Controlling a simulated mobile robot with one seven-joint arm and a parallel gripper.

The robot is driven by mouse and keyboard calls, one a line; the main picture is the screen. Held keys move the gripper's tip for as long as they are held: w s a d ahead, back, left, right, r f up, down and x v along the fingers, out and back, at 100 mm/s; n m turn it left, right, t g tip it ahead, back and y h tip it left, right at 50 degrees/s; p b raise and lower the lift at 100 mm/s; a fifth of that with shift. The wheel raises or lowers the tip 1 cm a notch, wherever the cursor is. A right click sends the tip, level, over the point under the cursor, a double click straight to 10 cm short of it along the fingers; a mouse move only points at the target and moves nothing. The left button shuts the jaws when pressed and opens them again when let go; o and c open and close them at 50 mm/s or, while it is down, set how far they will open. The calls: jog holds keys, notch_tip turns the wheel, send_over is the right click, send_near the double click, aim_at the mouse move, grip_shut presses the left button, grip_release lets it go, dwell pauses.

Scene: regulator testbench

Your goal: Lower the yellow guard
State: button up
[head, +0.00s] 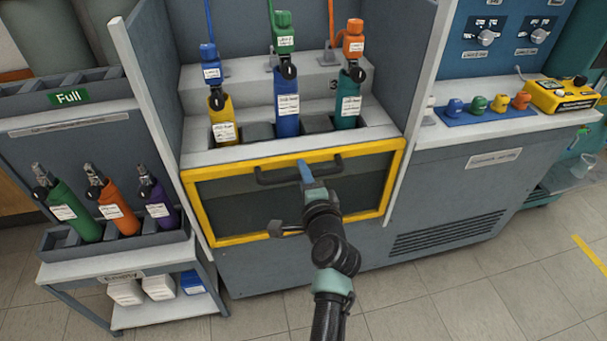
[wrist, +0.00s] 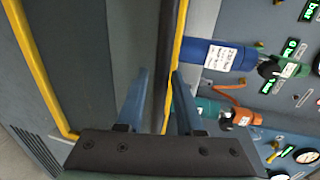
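The yellow guard (head: 225,163) is a yellow-framed dark panel on the front of the bench, below the row of upright cylinders. Its dark bar handle (head: 272,179) runs along the upper part of the panel. My gripper (head: 305,170) is at the middle of this handle, with its blue fingers pointing at the guard. In the wrist view, the guard's yellow frame (wrist: 47,85) shows at left, and my two blue fingers (wrist: 160,95) stand apart on either side of a dark bar. Space shows beside the bar, and contact is not clear. Part of the handle is hidden behind my gripper.
Yellow (head: 223,118), blue (head: 287,115) and teal (head: 349,100) cylinders stand just above the guard. A cart (head: 110,262) with several cylinders is at left. A control panel with knobs and a yellow device (head: 562,97) is at right. The floor in front is clear.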

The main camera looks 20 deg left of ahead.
jog(key=shift+o, duration=0.6)
jog(key=shift+r, duration=0.1)
jog(key=shift+s+d, duration=0.1)
jog(key=p+v, duration=0.2)
jog(key=v, duration=1)
jog(key=shift+s+d, duration=0.15)
jog(key=shift+s, duration=0.15)
